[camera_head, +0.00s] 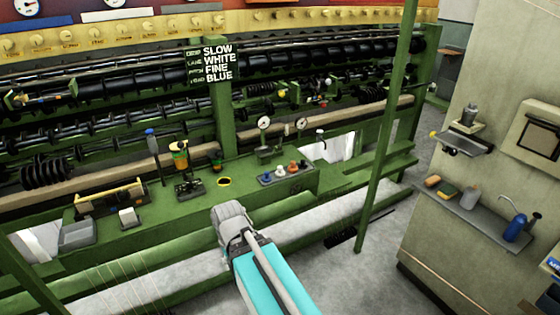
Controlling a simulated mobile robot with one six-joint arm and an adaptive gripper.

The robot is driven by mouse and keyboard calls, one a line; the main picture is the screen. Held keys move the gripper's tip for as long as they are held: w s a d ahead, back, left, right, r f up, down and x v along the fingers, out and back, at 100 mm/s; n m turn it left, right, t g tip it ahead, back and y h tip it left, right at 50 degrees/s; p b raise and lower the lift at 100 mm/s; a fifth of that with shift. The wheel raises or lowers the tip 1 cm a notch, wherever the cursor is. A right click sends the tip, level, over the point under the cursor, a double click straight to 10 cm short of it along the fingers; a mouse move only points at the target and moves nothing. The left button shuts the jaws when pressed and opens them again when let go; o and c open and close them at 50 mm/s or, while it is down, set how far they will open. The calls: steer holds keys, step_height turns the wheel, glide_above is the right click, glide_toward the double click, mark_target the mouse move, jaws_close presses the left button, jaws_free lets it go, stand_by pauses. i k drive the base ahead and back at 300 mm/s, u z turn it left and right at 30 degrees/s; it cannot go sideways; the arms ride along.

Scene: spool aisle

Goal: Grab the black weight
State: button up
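I cannot make out for sure which thing is the black weight. A small grey tray (286,174) on the green machine's ledge holds several small knob-shaped pieces in blue, white, dark and orange; they are too small to tell apart well. A dark upright piece (215,156) stands farther left, near a black block with small knobs (189,187). My arm, with a teal link and a rounded grey joint, reaches up from the bottom middle, in front of the ledge. No gripper fingers show, so its opening and any contact are hidden.
Two round gauges (264,123) stand behind the tray. A yellow-handled toolbox (111,197), a grey bin (77,235) and a white box (129,218) sit on the ledge's left. A green post (385,130) rises right of the ledge. A wall shelf (475,217) holds a blue bottle (515,228).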

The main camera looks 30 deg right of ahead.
mark_target(303, 166)
steer(key=z, duration=0.05)
steer(key=i, duration=0.75)
steer(key=z, duration=0.6)
steer(key=i, duration=0.45)
steer(key=z, duration=0.5)
